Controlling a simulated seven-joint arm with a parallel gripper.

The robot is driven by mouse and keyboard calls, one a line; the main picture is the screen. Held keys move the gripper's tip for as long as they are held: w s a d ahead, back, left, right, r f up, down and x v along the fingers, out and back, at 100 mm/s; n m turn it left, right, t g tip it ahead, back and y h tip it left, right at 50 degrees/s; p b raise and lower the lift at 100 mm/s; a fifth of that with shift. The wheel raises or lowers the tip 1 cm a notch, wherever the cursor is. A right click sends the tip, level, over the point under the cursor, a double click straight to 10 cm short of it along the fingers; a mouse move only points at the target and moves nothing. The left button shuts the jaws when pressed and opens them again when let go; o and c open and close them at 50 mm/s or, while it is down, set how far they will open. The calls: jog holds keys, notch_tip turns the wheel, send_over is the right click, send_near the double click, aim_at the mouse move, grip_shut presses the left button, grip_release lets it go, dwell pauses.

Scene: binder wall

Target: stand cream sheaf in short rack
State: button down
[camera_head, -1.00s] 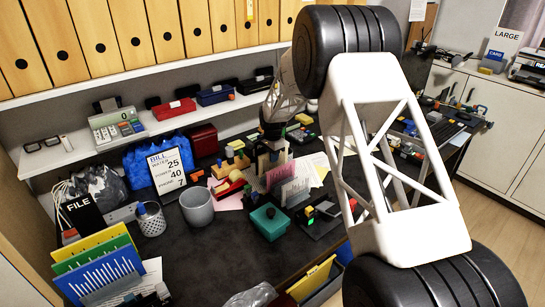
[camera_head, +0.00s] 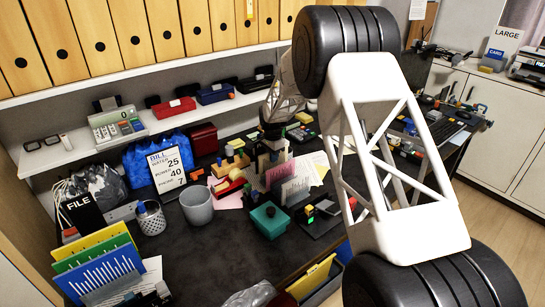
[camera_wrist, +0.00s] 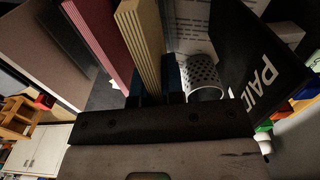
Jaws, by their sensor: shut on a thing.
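My gripper (camera_wrist: 157,88) is shut on the cream sheaf (camera_wrist: 141,42), which stands on edge between the fingers in the wrist view. A dark red sheaf (camera_wrist: 96,32) stands beside it on the left. In the head view my gripper (camera_head: 272,132) is low over the cluttered middle of the desk, and the cream sheaf is hard to make out there. A pink sheaf (camera_head: 279,177) and a white sheaf (camera_head: 296,190) stand just in front of it. I cannot tell clearly which holder is the short rack, or whether the cream sheaf touches it.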

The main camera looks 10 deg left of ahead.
jog(key=shift+f, duration=0.15)
jog(key=shift+f, duration=0.35)
jog(key=shift+f, duration=1.5)
dwell(1.2)
jog(key=c, duration=1.1)
grip_release()
jog(key=shift+c, duration=0.2)
jog(key=shift+r, duration=3.9)
